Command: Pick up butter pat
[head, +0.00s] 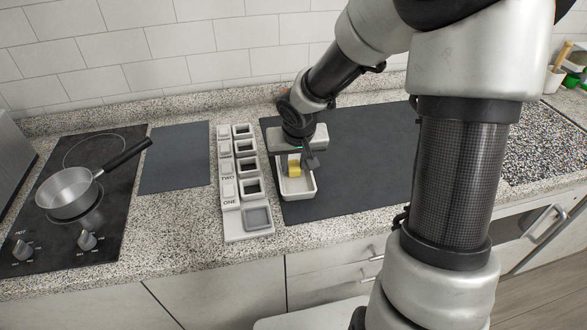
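The butter pat (294,169) is a small yellow block at the far end of a white rectangular tray (298,194) on a dark mat. My gripper (297,164) points down over the tray's far end, with the butter pat below the hand and beside a dark fingertip on the right. The other finger is hard to make out. The fingers are too small and partly hidden to tell whether they touch or grip the butter pat. I cannot tell whether the pat rests on the tray floor or hangs just above it.
Left of the tray stands a white rack (233,219) with several square compartments and labels. A dark board (175,158) lies farther left, then a black cooktop (112,205) with a metal pan (68,192). The dark mat (365,160) is clear right of the tray.

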